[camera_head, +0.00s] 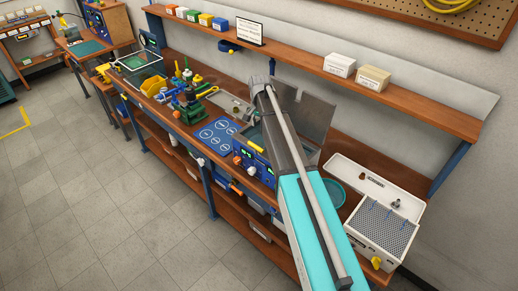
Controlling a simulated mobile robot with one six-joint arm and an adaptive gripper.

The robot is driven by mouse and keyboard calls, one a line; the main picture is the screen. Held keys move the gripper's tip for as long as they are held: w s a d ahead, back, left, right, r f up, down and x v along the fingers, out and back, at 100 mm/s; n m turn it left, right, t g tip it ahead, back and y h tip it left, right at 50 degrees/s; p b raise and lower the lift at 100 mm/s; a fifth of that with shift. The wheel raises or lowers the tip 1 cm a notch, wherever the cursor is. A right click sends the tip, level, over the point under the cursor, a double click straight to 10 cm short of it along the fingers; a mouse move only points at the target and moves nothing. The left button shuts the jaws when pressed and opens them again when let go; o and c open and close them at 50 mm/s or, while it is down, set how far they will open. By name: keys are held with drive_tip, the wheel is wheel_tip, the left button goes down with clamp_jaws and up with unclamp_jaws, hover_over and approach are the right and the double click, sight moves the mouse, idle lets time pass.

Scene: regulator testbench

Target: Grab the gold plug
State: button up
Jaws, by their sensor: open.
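I cannot pick out a gold plug with certainty. A small brownish piece (362,176) sits in the white tray at the right end of the bench, too small to identify. A short yellow piece (254,146) shows at the top of the blue instrument box (250,163), just left of my arm. My arm rises from the lower right over the bench and ends above its back part. No gripper fingers can be made out at its end, and the arm covers part of the bench behind it.
A shelf (300,57) runs above with small boxes. The floor (110,190) in front is clear.

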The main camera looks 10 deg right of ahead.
drive_tip(key=b, duration=0.4)
hover_over(260, 143)
drive_tip(key=shift+w+f, duration=0.15)
drive_tip(key=shift+f, duration=1)
drive_tip(key=shift+w+f, duration=0.1)
drive_tip(key=shift+f, duration=1)
drive_tip(key=shift+f, duration=0.1)
drive_tip(key=shift+s+f+b, duration=0.15)
drive_tip(key=shift+f+b, duration=2.35)
drive_tip(key=shift+b, duration=0.05)
clamp_jaws()
drive_tip(key=shift+r, duration=0.2)
